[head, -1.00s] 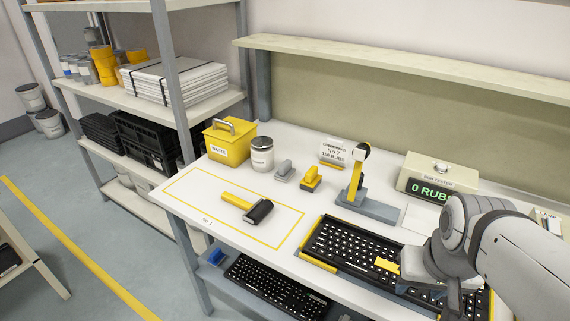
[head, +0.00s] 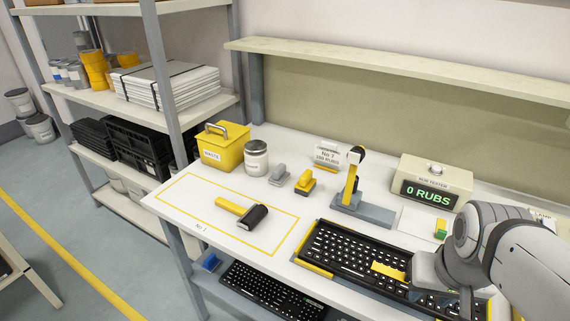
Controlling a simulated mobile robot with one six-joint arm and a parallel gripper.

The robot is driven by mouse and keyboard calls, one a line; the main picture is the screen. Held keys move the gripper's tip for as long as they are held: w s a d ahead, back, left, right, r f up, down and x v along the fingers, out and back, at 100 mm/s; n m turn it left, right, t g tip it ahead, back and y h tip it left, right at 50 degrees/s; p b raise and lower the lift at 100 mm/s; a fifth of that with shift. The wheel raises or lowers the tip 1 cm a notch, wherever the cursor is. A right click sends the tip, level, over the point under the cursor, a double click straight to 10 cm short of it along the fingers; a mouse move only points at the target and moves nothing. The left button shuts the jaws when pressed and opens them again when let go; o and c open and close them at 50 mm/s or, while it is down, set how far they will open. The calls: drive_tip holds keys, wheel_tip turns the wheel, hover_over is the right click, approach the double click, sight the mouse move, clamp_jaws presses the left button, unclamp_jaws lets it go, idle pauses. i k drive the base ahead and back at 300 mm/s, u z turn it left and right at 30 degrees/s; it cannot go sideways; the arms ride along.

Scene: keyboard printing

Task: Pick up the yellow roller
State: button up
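A roller with a yellow handle and a black drum (head: 243,212) lies flat inside the yellow outlined area on the white bench. A second yellow and black tool (head: 351,175) stands upright on a grey stand farther back. My gripper (head: 428,272) is over the right part of the black keyboard, well to the right of the lying roller. The arm hides most of its fingers, so I cannot tell whether it is open or shut. A yellow piece (head: 388,271) on the keyboard shows beside it.
Behind the lying roller stand a yellow waste bin (head: 223,147), a lidded jar (head: 255,158), and a grey block (head: 279,174) and a yellow block (head: 305,182). A display box (head: 436,183) reads 0 RUBS. The black keyboard (head: 340,247) borders the outlined area's right. A shelf (head: 400,72) runs along the back.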

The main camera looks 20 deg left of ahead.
sight(233, 208)
drive_tip(key=z, duration=2.55)
drive_tip(key=k, duration=2.3)
drive_tip(key=u, duration=2.05)
drive_tip(key=i, duration=1)
